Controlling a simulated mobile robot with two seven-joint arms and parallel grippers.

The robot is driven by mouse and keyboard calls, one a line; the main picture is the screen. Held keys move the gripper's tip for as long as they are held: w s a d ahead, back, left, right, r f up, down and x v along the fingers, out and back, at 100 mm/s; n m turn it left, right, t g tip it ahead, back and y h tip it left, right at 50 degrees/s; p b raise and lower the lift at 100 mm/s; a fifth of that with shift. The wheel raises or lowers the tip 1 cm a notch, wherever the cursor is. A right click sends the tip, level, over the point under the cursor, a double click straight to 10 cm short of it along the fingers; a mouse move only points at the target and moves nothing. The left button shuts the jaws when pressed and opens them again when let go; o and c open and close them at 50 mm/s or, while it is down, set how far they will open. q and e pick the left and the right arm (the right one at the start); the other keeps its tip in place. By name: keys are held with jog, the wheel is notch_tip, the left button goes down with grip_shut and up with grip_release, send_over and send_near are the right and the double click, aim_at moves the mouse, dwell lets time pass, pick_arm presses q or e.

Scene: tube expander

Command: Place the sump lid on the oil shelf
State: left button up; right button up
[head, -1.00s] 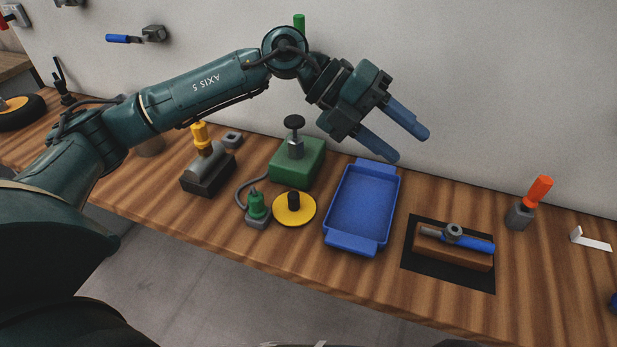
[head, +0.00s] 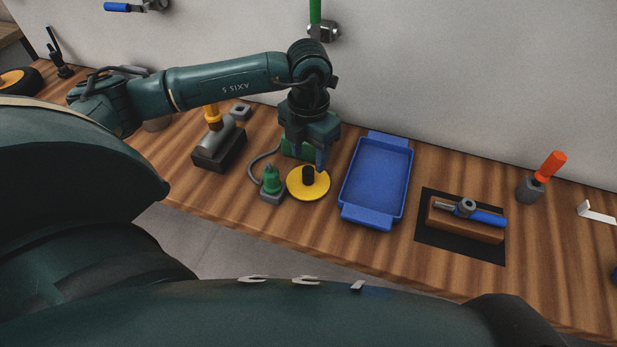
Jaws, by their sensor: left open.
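A round yellow lid with a black upright knob, which looks like the sump lid (head: 296,189), lies flat on the wooden bench in the head view. My left gripper (head: 308,168) points down at it, open, with its blue fingers at about the height of the knob top, one to each side in the picture. I cannot tell whether the fingers touch the knob. The gripper partly hides the green block behind. I cannot tell which thing is the oil shelf. My right gripper is not in view.
Right of the lid stands an empty blue tray (head: 376,178). Close to the lid's left is a green plug-like part (head: 271,181) with a cable. A brown block with a blue-handled tool (head: 489,218) lies on a black mat. An orange-handled tool (head: 550,166) stands farther right.

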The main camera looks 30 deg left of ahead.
aim_at(309, 169)
pick_arm(q)
jog(key=shift+f+p, duration=0.65)
jog(key=shift+f, duration=2.2)
grip_shut()
